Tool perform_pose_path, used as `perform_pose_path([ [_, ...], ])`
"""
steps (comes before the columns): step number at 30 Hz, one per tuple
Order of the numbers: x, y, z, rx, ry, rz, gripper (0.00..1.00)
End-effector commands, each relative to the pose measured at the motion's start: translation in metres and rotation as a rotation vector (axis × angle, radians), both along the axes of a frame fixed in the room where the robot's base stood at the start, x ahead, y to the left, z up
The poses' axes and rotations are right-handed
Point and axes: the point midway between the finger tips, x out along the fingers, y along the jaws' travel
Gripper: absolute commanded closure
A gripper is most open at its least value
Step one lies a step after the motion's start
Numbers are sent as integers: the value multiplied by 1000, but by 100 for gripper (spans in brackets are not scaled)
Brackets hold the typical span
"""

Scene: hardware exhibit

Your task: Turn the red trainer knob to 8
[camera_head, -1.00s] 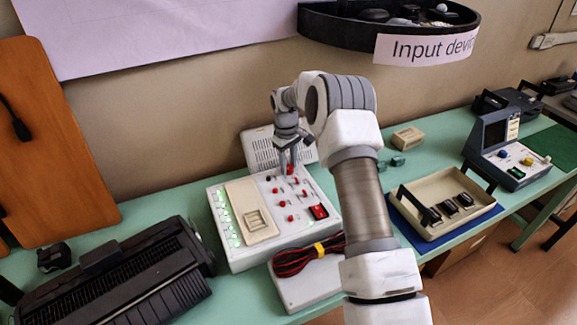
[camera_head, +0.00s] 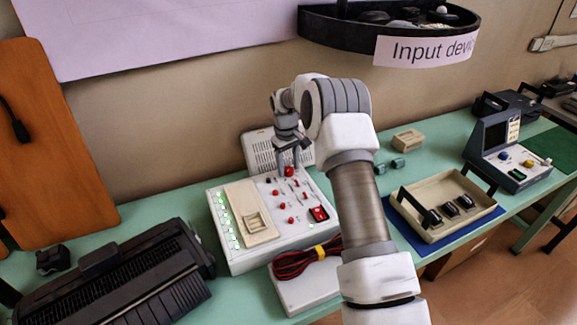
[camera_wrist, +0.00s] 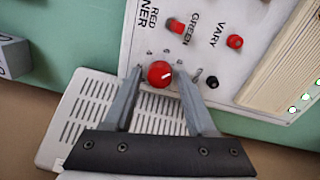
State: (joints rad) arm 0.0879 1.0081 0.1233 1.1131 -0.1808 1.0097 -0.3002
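The trainer (camera_head: 262,258) is a white box with red knobs and switches on the bench. Its red trainer knob (camera_head: 289,171) is at the panel's back edge, and it also shows in the wrist view (camera_wrist: 160,73) with a white pointer line. In that view the line points to the lower right; the printed "RED" label is beside it, and no scale numbers are readable. My gripper (camera_head: 289,168) is over the knob. In the wrist view my gripper (camera_wrist: 160,70) is open, with one finger on each side of the knob and gaps visible between.
Other red knobs (camera_wrist: 235,41) and a black knob (camera_wrist: 212,81) sit close to the fingers. A vented light box (camera_head: 260,150) stands behind the trainer. A red-black cable bundle (camera_head: 305,260) lies in front. A cream tray (camera_head: 470,222) is to the right.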

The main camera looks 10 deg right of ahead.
Motion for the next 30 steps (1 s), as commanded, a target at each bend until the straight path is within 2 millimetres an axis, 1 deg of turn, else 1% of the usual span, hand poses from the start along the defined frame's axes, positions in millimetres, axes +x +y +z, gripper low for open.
perform_pose_path([
  [10,0,0,0,0,1,1,32],
  [14,0,1,10,-1,-1,1,32],
  [17,0,1,26,0,-3,1,32],
  [30,-2,6,132,0,-3,1,32],
])
